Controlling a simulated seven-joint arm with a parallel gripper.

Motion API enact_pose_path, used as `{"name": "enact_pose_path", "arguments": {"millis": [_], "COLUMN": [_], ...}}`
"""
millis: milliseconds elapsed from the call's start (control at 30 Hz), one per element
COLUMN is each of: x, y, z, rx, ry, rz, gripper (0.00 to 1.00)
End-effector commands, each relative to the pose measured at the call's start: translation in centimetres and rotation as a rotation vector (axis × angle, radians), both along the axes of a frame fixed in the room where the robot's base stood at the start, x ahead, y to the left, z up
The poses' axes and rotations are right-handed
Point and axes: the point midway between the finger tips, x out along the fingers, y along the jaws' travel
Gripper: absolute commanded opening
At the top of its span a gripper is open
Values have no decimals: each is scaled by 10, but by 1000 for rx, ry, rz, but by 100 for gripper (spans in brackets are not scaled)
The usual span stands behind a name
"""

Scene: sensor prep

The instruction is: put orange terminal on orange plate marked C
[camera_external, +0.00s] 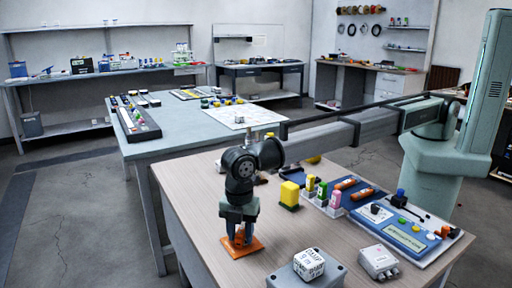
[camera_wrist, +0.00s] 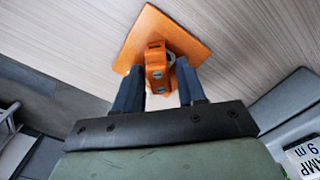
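The orange terminal (camera_wrist: 157,70) is a small block with screw-like round spots, between my gripper's two dark fingers. My gripper (camera_external: 240,238) points down near the front left edge of the wooden table and looks shut on the terminal. The orange plate (camera_external: 243,249) lies flat on the table directly under the gripper. In the wrist view the plate (camera_wrist: 150,24) shows as a tilted square behind the terminal. The terminal is over or on the plate; I cannot tell whether it touches it. No letter C can be read, as the terminal and fingers cover part of the plate.
A white printed cube (camera_external: 309,264) sits on a grey box (camera_external: 330,277) right of the plate. A light grey connector box (camera_external: 378,262) is further right. A yellow block (camera_external: 289,195) and a blue parts tray (camera_external: 345,190) stand behind. The table's left edge is close.

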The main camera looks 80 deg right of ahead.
Motion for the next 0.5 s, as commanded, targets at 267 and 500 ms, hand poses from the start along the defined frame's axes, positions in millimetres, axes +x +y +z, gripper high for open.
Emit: {"name": "enact_pose_path", "arguments": {"millis": [267,500], "x": [0,0], "y": [0,0], "z": [0,12], "rx": [0,1], "ry": [0,-1], "rz": [0,0], "gripper": [50,50]}}
